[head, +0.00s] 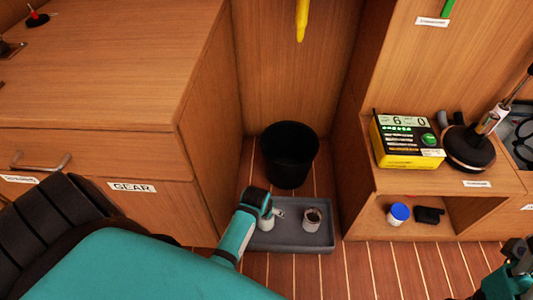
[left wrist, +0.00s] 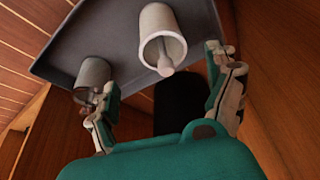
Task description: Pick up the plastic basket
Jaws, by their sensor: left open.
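A black, round, open-topped bin (head: 290,155), the only basket-like thing I see, stands upright on the floor in the recess between the cabinets. In the left wrist view a dark shape beyond my fingers, probably the bin (left wrist: 182,108), is partly hidden by my gripper. My left gripper (head: 270,208) is open, in front of the bin and over the near grey tray (head: 290,240).
The tray holds a white cup (left wrist: 160,35) close to my left gripper and a grey cup (head: 312,220). Cabinet walls flank the bin closely. A yellow object (head: 301,20) hangs above it. A yellow box (head: 407,142) sits on the right counter. The striped floor (head: 390,265) ahead is clear.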

